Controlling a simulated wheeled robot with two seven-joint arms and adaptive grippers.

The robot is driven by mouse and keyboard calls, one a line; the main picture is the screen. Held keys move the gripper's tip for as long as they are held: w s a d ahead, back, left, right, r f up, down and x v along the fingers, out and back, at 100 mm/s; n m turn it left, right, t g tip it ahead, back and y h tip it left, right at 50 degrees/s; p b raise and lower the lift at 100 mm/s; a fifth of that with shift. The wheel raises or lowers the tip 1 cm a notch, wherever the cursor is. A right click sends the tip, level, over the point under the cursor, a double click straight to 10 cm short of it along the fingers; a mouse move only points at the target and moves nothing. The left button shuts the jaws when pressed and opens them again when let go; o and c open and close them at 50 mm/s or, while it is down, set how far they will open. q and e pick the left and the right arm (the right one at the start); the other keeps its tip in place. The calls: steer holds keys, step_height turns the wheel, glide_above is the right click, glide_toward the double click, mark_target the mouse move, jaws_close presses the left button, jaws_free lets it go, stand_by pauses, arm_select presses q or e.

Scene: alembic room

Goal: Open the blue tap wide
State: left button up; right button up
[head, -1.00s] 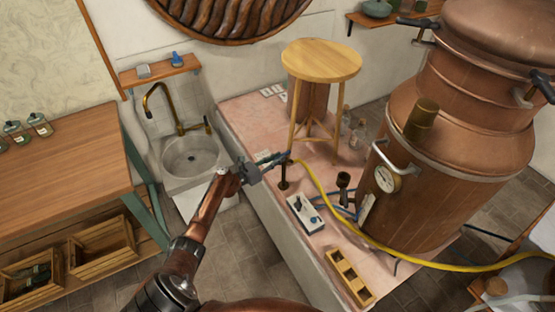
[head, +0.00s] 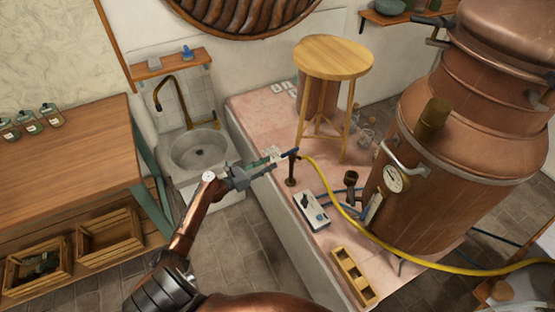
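The blue tap (head: 290,153) is a small blue lever on top of a dark upright standpipe (head: 291,172), near the left edge of the pink-topped platform. A yellow hose runs from beside it. My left gripper (head: 273,159) is just left of the lever, its fingers pointing at it. The fingers look spread with nothing between them. The tips are close to the lever's left end; whether they touch is too small to tell. My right gripper is not in view.
A wooden stool (head: 333,58) stands behind the tap. A control box (head: 311,209) and a wooden rack (head: 353,276) lie in front. The large copper still (head: 440,190) is to the right. A sink (head: 199,150) is at the left.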

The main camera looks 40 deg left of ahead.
arm_select(q)
steer(key=v, duration=0.2)
steer(key=shift+s+a, duration=0.1)
steer(key=shift+s, duration=0.15)
stand_by(0.4)
steer(key=s+f+m+g+y, duration=0.1)
steer(key=s+f+m+g, duration=0.3)
steer(key=f, duration=0.9)
steer(key=s+f+m+g+y, duration=0.1)
steer(key=s+f+y, duration=0.1)
steer(key=s+f, duration=0.75)
steer(key=s+d+f+m+g+y, duration=0.1)
steer(key=s+d+f+m+g, duration=0.2)
steer(key=s+f, duration=0.55)
steer(key=s+d+f+m+g, duration=0.15)
steer(key=s+f+m, duration=0.35)
steer(key=f, duration=0.6)
steer(key=s+d+f+m+g, duration=0.2)
steer(key=s+d+f+m, duration=0.2)
steer(key=s+m, duration=0.3)
steer(key=s+d+f+m+g+y, duration=0.1)
steer(key=s+d+f+m, duration=0.4)
steer(key=s, duration=1)
steer(key=s+d+f+m+g+y, duration=0.1)
steer(key=s+d+f+m+g, duration=0.3)
steer(key=s+m, duration=0.7)
steer(key=shift+s+d+f, duration=0.2)
steer(key=shift+d+f, duration=0.1)
steer(key=shift+d, duration=0.5)
